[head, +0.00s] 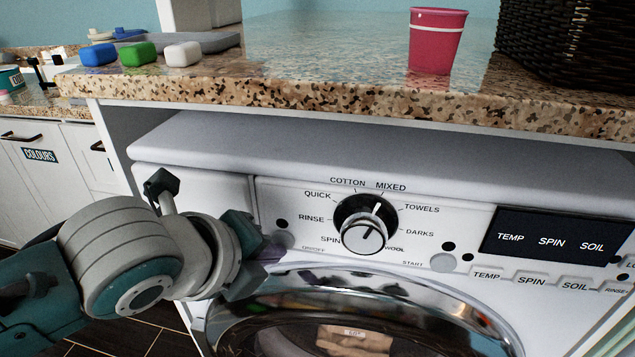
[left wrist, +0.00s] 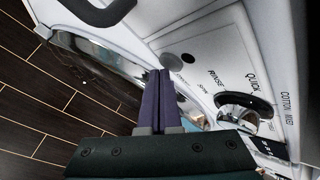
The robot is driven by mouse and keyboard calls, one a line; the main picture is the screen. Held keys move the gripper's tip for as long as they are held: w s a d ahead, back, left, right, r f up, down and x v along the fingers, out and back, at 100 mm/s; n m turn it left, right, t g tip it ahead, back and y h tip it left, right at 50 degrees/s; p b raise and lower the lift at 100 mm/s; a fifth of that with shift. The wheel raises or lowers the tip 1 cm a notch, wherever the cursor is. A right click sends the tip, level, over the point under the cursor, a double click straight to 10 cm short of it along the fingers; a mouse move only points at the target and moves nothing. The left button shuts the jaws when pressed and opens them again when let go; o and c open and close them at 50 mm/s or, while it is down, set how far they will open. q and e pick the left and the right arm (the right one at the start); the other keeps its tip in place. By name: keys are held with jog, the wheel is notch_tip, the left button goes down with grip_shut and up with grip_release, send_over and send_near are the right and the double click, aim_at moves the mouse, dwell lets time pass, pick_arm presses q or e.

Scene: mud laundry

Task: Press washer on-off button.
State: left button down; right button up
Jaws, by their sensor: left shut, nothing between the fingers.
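The white washer (head: 400,205) sits under the counter, its control panel facing me. Its round grey on-off button (head: 284,239) is left of the program dial, above the "ON/OFF" label. The button also shows in the left wrist view (left wrist: 172,62), just beyond the fingertips. My left gripper (head: 274,252) is shut and empty, its purple fingers side by side (left wrist: 158,73). The fingertips are at the button's lower left in the head view and partly overlap it. I cannot tell whether they touch it. My right gripper is not in view.
The program dial (head: 364,224) and the start button (head: 445,263) are to the right. The chrome door rim (head: 345,283) lies just below the gripper. The granite counter (head: 330,100) overhangs above, with a pink cup (head: 436,40), a dark wicker basket (head: 570,45) and soap-like blocks.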

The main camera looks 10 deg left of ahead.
pick_arm(q)
jog(key=shift+s, duration=0.25)
jog(key=s+p, duration=0.4)
jog(key=s, duration=0.2)
dwell(0.3)
jog(key=shift+a, duration=0.1)
